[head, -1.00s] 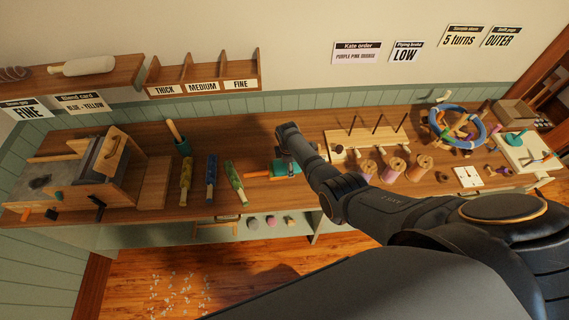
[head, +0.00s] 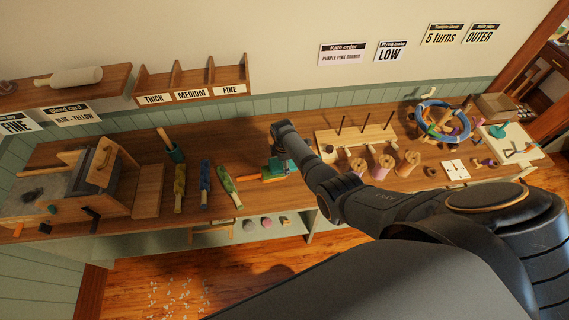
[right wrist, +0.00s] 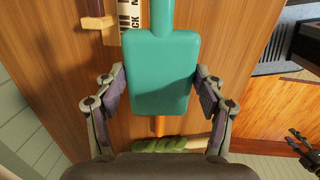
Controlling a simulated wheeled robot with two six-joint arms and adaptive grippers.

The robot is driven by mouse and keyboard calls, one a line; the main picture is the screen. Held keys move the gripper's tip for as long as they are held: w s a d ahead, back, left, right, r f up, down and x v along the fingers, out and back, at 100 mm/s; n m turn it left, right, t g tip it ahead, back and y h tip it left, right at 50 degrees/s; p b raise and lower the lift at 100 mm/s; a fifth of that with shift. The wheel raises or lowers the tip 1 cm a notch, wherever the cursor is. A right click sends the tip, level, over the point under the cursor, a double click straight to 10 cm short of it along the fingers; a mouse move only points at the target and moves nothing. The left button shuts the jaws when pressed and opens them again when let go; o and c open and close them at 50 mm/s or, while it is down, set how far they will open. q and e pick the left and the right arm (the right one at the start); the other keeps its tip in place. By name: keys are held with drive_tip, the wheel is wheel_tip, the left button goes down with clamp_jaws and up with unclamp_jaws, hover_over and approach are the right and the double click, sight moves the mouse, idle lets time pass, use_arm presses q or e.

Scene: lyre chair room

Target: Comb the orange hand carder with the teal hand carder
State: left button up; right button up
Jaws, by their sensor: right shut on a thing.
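My right gripper (right wrist: 160,100) is shut on the teal hand carder (right wrist: 162,70), with a purple-padded finger along each side. In the right wrist view its handle points up. In the head view the teal carder (head: 277,172) is partly hidden by my right arm. The orange hand carder shows only as its orange handle (head: 250,178), sticking out left of the teal carder. In the right wrist view the handle (right wrist: 158,126) shows below the teal edge; its pad is hidden. I cannot tell whether the pads touch. My left gripper (right wrist: 303,145) seems to show small and dark at the right edge.
Several fibre rolls, including a green one (head: 227,185), lie left of the carders. A drum carder (head: 75,180) stands at the far left. A peg rack (head: 350,140) and wooden spools (head: 382,166) stand to the right. The table's front edge is close.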

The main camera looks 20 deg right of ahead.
drive_tip(key=shift+r, duration=0.25)
drive_tip(key=shift+s+d+r, duration=0.3)
drive_tip(key=shift+d+r, duration=0.25)
drive_tip(key=shift+d, duration=0.6)
drive_tip(key=shift+s+d+r, duration=0.25)
drive_tip(key=shift+d+r, duration=0.3)
drive_tip(key=shift+d, duration=0.6)
drive_tip(key=shift+s+d+r, duration=0.3)
drive_tip(key=shift+d+r, duration=0.25)
drive_tip(key=shift+d, duration=0.6)
